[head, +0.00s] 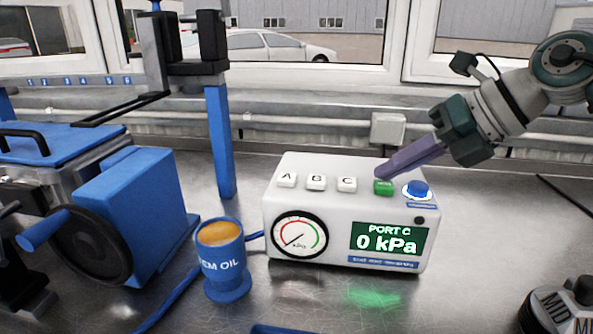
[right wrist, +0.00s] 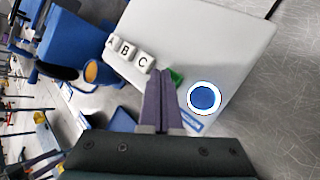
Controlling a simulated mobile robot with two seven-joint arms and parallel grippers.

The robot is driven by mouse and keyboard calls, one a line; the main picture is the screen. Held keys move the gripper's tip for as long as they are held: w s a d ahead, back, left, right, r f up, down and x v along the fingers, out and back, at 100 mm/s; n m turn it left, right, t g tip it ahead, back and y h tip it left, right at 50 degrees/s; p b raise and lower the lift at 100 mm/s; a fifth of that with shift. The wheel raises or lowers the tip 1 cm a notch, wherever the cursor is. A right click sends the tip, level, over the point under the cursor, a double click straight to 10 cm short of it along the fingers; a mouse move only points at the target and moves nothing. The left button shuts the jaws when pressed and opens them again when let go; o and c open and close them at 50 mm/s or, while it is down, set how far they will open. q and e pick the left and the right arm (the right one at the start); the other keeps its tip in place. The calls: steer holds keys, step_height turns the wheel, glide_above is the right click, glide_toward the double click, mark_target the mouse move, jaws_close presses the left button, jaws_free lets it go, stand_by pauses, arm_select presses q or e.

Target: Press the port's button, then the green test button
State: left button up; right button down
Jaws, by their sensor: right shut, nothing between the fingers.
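The white test box (head: 350,200) stands on the metal bench. On its top are white port buttons A (head: 287,180), B (head: 317,183) and C (head: 347,184), then a green button (head: 383,187). The screen (head: 390,238) reads "PORT C" and "0 kPa". A round gauge (head: 300,234) is on its front. My right gripper (head: 381,174) is shut and empty, its fingertips at or just above the green button; contact is unclear. In the right wrist view the fingers (right wrist: 159,78) partly hide the green button (right wrist: 176,77). My left gripper is not in view.
A blue round knob (head: 417,189) sits right of the green button. A blue oil cup (head: 223,262) stands left of the box. A blue machine with a handwheel (head: 88,247) is at the left. A dial unit (head: 562,312) is at bottom right.

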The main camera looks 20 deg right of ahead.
mark_target(391, 187)
steer(key=shift+f+b, duration=0.3)
steer(key=shift+f, duration=0.2)
steer(key=shift+r, duration=0.1)
stand_by(0.4)
steer(key=shift+r+p, duration=0.65)
steer(key=shift+p, duration=0.05)
steer(key=shift+r, duration=0.25)
steer(key=shift+p, duration=0.3)
step_height(391, 187, up, 5)
steer(key=p, duration=0.4)
steer(key=shift+r, duration=0.1)
steer(key=shift+a, duration=0.1)
